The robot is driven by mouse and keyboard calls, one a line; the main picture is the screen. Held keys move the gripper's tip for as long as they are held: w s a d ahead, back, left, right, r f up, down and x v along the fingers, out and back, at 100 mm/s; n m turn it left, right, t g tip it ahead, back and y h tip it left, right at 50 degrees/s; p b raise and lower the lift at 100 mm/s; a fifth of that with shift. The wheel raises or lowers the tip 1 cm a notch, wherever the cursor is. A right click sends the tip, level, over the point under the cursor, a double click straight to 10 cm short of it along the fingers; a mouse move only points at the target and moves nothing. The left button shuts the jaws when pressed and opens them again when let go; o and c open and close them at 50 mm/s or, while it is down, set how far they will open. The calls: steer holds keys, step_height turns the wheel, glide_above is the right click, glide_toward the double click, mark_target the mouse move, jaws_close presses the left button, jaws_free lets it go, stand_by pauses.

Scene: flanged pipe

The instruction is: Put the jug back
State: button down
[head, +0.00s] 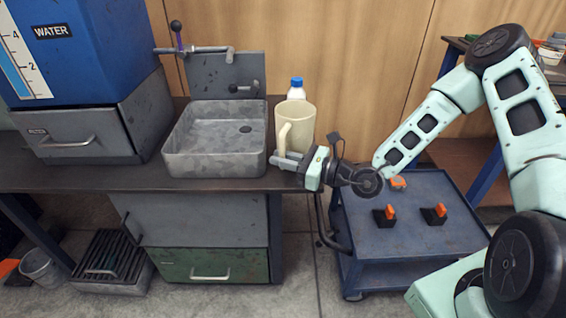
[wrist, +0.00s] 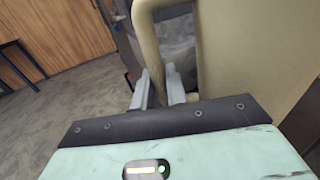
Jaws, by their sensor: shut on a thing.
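The cream jug (head: 297,124) is upright at the right end of the dark counter, just right of the grey sink. Its handle (head: 283,139) faces left and toward the camera. My gripper (head: 283,161) is at the lower part of the handle, its fingers pointing left. In the wrist view my gripper's fingers (wrist: 160,90) are shut on the jug's handle (wrist: 146,45), and the jug's body (wrist: 240,50) fills the right side. I cannot tell whether the jug's base touches the counter, as my gripper hides it.
The grey sink (head: 172,163) with a tap (head: 205,49) is left of the jug. A white bottle with a blue cap (head: 296,88) stands close behind it. A blue water tank (head: 80,50) is at left. A blue cart (head: 420,235) with orange-topped items stands right, below the counter.

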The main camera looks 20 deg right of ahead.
steer(key=shift+f, duration=0.15)
steer(key=c, duration=1.4)
jaws_free()
steer(key=shift+f, duration=0.1)
